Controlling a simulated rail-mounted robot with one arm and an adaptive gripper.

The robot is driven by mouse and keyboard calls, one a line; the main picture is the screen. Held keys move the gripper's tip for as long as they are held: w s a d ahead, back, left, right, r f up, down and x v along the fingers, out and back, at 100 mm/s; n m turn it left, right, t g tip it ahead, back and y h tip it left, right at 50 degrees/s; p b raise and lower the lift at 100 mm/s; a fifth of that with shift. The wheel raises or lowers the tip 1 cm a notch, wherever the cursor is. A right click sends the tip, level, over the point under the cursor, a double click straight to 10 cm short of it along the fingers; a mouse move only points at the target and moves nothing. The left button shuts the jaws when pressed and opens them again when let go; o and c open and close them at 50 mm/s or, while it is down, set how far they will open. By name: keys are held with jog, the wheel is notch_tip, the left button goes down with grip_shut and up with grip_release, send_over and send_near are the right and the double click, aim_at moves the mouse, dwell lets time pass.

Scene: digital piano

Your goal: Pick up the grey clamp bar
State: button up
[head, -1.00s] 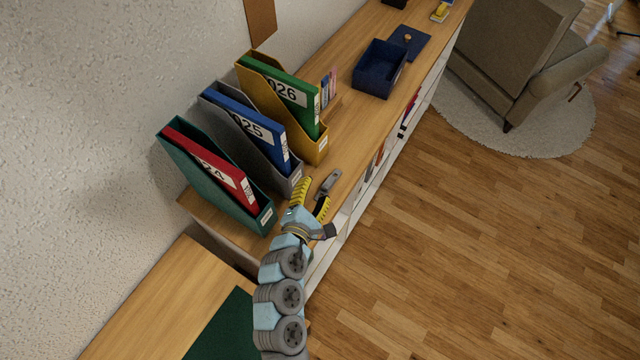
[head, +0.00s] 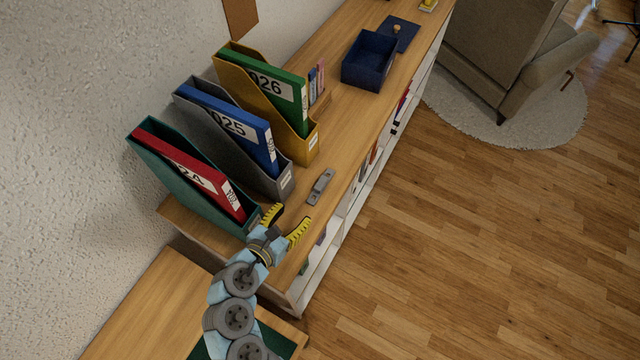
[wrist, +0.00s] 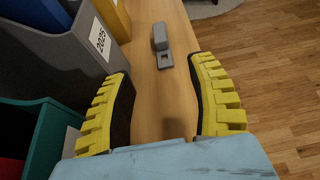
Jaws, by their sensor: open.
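The grey clamp bar (head: 320,187) lies on the wooden shelf top, in front of the grey magazine file and near the shelf's front edge. In the wrist view the clamp bar (wrist: 162,46) is beyond the fingertips, roughly between their lines, with a raised block on a flat plate. My gripper (head: 288,217) has yellow ribbed fingers spread wide and empty. In the wrist view my gripper (wrist: 165,67) is open over bare wood, apart from the bar. Nothing hides the bar.
Close on the left stand a teal file (head: 190,190), a grey file (head: 235,157) and a yellow file (head: 292,130) with binders. A blue box (head: 370,62) stands farther back. The shelf top (head: 345,125) is clear around the bar; its front edge drops to the floor.

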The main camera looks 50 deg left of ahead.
send_near(318, 187)
jog(key=x, duration=0.5)
jog(key=shift+w, duration=0.2)
jog(key=shift+b+x, duration=0.65)
jog(key=shift+x, duration=2.5)
jog(key=shift+f, duration=0.1)
jog(key=shift+c, duration=0.2)
grip_shut()
